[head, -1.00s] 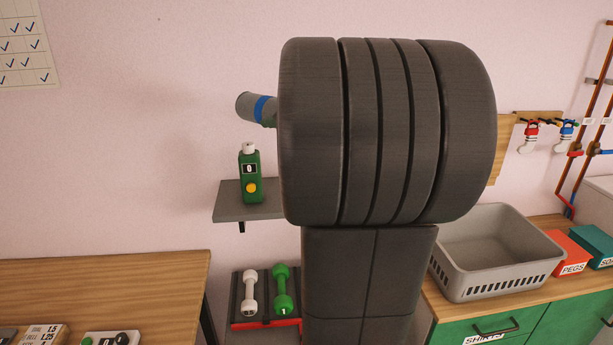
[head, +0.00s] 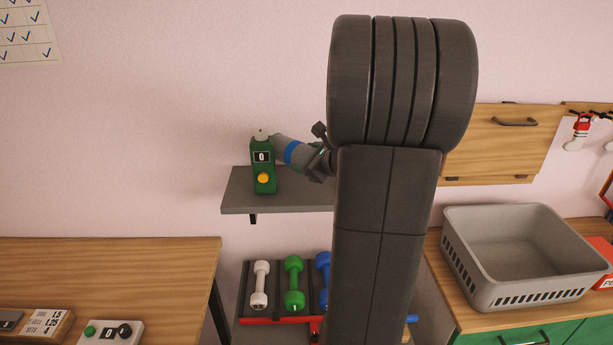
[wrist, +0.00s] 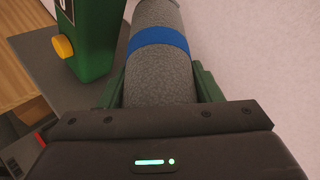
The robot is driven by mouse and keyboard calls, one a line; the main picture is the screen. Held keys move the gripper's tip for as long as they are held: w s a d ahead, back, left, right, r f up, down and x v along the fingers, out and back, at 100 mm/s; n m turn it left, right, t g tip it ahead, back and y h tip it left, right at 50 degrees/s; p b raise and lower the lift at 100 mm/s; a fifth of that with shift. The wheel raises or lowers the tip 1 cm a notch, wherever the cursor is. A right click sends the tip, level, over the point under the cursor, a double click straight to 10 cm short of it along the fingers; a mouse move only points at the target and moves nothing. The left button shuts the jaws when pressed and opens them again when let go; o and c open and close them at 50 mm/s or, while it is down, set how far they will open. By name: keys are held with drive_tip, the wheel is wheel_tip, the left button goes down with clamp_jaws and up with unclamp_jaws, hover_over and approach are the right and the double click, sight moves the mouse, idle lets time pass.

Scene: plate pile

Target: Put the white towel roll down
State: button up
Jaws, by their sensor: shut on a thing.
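The towel roll (head: 292,152) looks grey, not white, with a blue band around it. My gripper (head: 318,160) is shut on it, with a green finger on each side in the wrist view (wrist: 160,88). The roll is tilted in the head view and lies just right of a green counter device (head: 263,172) on a grey wall shelf (head: 240,192). The roll overlaps the shelf's back area in the picture; I cannot tell whether it touches the shelf. My arm hides the shelf's right end.
White, green and blue dumbbells (head: 294,283) sit on a rack below the shelf. A wooden table (head: 130,270) is at left. A grey basket (head: 520,255) stands on the right counter. The shelf's front left corner is bare.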

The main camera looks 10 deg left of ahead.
sight(306, 188)
drive_tip(key=shift+f, duration=2.55)
drive_tip(key=shift+f+b, duration=0.25)
drive_tip(key=shift+b, duration=0.15)
drive_tip(key=o, duration=0.8)
drive_tip(key=shift+r, duration=0.1)
